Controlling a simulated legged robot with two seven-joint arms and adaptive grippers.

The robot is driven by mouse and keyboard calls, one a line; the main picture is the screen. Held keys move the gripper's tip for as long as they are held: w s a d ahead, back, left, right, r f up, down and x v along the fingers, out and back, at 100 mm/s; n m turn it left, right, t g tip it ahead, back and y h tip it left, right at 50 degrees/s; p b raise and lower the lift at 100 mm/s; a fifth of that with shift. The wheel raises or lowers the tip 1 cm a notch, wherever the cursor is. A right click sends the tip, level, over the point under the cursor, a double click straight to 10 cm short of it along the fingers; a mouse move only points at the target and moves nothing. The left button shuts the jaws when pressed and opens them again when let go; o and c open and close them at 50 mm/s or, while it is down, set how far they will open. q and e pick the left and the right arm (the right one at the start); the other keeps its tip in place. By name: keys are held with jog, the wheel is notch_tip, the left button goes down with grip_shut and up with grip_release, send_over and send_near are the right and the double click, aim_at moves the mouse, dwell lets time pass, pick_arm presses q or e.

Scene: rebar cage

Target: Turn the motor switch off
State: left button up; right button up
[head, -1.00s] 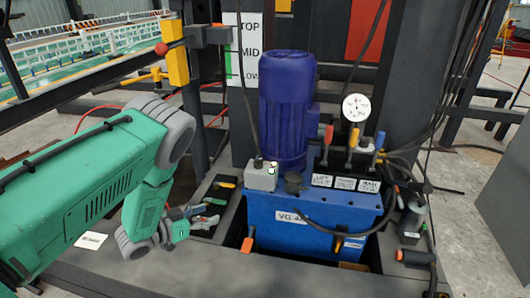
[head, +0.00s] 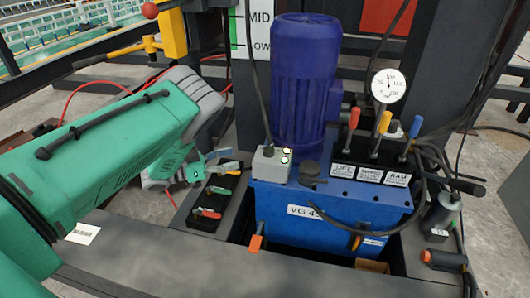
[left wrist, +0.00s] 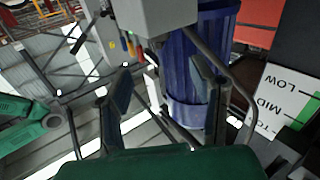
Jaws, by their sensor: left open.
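The motor is a tall dark-blue ribbed cylinder (head: 305,90) on a blue pump unit (head: 325,215). A small grey switch box (head: 270,165) with a lit button on top stands at its front left. In the left wrist view the grey box (left wrist: 155,15) is at the top edge, beyond the fingers, with the motor (left wrist: 185,75) behind. My left gripper (head: 230,161) is left of the box and apart from it. Its two fingers (left wrist: 160,92) are spread and empty. The button face is hidden in the wrist view. My right gripper is not in view.
Three coloured levers (head: 383,130) and a pressure gauge (head: 388,86) stand right of the motor. A black tray (head: 205,223) with tools lies below my left gripper. A dark beam (head: 230,262) crosses the front. Hoses hang around the unit.

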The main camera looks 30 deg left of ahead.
aim_at(265, 150)
pick_arm(q)
jog(key=b+x, duration=0.2)
jog(key=x, duration=0.3)
jog(key=b+x, duration=0.2)
jog(key=x, duration=0.3)
jog(key=shift+w+a+f, duration=0.15)
jog(key=shift+a+f, duration=0.05)
jog(key=shift+f, duration=0.05)
jog(key=shift+w+d+r, duration=0.15)
jog(key=shift+w+d, duration=0.2)
jog(key=shift+d, duration=0.35)
jog(key=c, duration=1.1)
